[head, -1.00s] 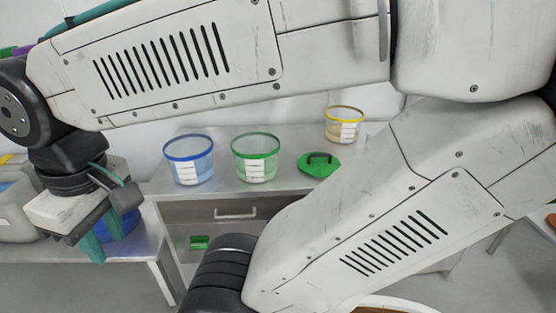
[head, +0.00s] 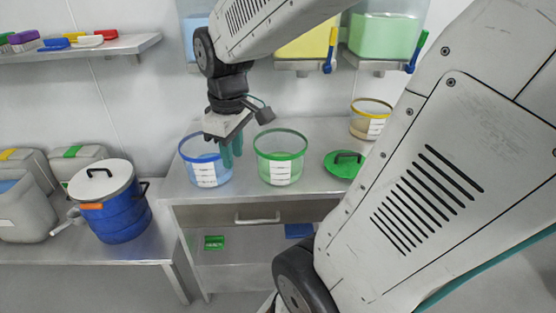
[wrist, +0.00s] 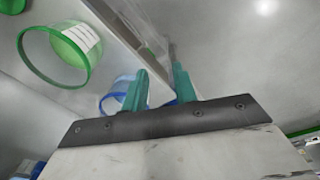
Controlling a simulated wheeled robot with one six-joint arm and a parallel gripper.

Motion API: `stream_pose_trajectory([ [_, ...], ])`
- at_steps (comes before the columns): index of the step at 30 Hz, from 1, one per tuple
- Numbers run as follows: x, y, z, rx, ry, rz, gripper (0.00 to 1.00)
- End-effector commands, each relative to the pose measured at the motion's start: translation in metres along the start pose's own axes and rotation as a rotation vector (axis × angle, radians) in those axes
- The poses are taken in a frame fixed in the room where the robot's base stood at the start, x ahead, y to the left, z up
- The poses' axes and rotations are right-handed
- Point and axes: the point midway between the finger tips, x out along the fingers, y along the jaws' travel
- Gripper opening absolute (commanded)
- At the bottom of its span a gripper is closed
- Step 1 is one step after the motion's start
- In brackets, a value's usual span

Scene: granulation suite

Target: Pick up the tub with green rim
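The tub with green rim (head: 280,168) stands upright on the metal bench, clear-walled with a white label. It also shows at the upper left of the wrist view (wrist: 68,50). My gripper (head: 232,152) points down in front of the blue-rimmed tub's right side in the head view, left of the green-rimmed tub and apart from it. In the wrist view its two teal fingers (wrist: 161,80) are spread with nothing between them. The blue-rimmed tub (head: 206,174) is partly hidden by my fingers.
Coloured bins (head: 382,36) hang above the bench (head: 318,140). A blue drum (head: 124,217) stands on the left table.

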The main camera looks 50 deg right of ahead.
Motion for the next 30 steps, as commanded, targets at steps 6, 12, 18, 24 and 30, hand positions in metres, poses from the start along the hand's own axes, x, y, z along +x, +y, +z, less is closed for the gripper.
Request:
stream_pose_trajectory([
  [6, 0.062, 0.11, 0.0, -0.178, -0.035, -0.011, 0.28],
  [12, 0.108, 0.173, 0.021, -0.308, -0.045, -0.017, 0.28],
  [18, 0.128, 0.193, 0.031, -0.359, -0.048, -0.019, 0.28],
  [24, 0.149, 0.194, 0.033, -0.363, -0.048, -0.019, 0.28],
  [30, 0.176, 0.196, 0.039, -0.362, -0.049, -0.022, 0.28],
])
